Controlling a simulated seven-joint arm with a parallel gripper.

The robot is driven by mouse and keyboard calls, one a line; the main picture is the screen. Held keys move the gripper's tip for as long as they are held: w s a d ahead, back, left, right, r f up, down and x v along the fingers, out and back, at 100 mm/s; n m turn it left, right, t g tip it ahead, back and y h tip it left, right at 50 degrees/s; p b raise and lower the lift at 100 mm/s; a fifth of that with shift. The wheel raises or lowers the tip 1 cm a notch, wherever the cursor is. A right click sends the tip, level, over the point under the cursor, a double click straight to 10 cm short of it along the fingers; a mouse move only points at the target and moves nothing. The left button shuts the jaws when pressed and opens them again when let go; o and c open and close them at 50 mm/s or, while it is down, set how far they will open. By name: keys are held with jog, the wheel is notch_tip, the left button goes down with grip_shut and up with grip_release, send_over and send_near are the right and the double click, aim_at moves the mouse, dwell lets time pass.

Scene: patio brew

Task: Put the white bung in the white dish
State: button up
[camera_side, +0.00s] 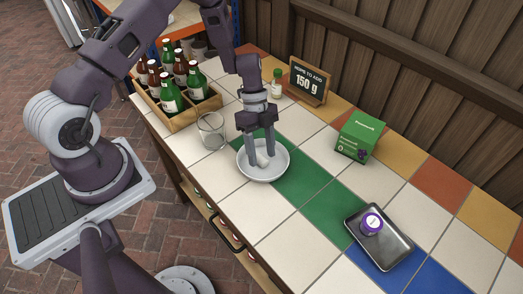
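The white dish (283,171) is a round shallow bowl on the tiled counter, near the middle of the side view. The white bung (262,160) is a small pale piece inside the dish, low between my gripper's fingers and partly hidden by them. My gripper (262,155) points down into the dish, with its fingertips apart on either side of the bung. I cannot tell whether the fingers press on the bung or stand clear of it.
A clear glass jar (211,131) stands close left of the dish. A wooden crate (185,118) of bottles is behind it. A small bottle (277,84), a "150 g" sign (308,82) and a green box (360,137) stand at the back. A dark tray (393,250) holds a purple-lidded tub (371,223).

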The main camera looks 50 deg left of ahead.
aim_at(261, 155)
jog(key=shift+r, duration=0.1)
dwell(0.4)
notch_tip(261, 155, up, 7)
jog(key=shift+f, duration=0.1)
jog(key=s+d+r+n+t+y, duration=0.1)
jog(key=s+r+n+t+y, duration=0.2)
jog(key=r, duration=0.7)
jog(key=s+r+n, duration=0.4)
jog(key=r+n, duration=0.1)
jog(key=r, duration=0.6)
jog(key=s+r+n+t+y, duration=0.1)
jog(key=s+r+n+t, duration=0.3)
jog(key=s, duration=1)
notch_tip(261, 155, up, 3)
jog(key=n, duration=0.5)
jog(key=shift+s+a+n+t+y, duration=0.2)
jog(key=shift+a+n+t+y, duration=0.1)
jog(key=shift+a+t, duration=0.1)
